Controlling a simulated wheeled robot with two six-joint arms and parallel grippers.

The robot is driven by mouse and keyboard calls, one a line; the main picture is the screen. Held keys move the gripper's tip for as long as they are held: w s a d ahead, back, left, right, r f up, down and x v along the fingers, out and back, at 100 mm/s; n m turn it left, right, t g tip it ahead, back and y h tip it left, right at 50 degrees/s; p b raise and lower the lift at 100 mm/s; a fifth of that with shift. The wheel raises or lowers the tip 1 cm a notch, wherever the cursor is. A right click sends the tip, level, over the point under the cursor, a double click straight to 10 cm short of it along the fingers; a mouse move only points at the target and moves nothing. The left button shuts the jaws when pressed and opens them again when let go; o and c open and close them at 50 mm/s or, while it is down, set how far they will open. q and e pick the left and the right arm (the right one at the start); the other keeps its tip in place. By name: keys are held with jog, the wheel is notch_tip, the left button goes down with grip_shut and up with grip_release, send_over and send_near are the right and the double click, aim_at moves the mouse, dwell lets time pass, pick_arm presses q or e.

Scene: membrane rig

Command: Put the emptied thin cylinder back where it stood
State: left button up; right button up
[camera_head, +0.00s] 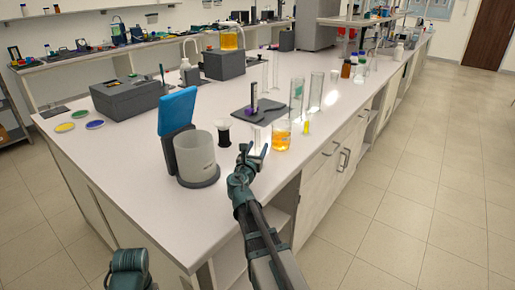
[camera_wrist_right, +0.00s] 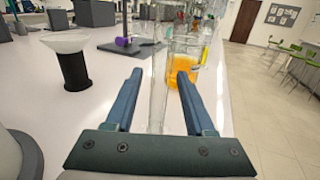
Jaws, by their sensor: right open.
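My right gripper (camera_head: 250,152) is open at the front edge of the bench, left of the beaker of orange liquid (camera_head: 281,135). In the right wrist view a clear, thin glass cylinder (camera_wrist_right: 158,85) stands upright between its spread fingers (camera_wrist_right: 158,98), with space on both sides. In the head view the thin cylinder is hard to make out near the fingers.
A grey-white container with a raised blue lid (camera_head: 177,110) stands left of the gripper, with a black stand (camera_head: 223,133) between. A dark board (camera_head: 260,111) lies behind. Tall glass cylinders (camera_head: 316,92) and a small yellow-liquid cylinder (camera_head: 307,122) stand right. The left front bench is clear.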

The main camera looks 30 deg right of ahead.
jog(key=shift+r, duration=0.1)
jog(key=shift+s+a+r, duration=0.1)
jog(key=shift+r, duration=0.05)
jog(key=v, duration=1.1)
jog(key=shift+s+a, duration=0.25)
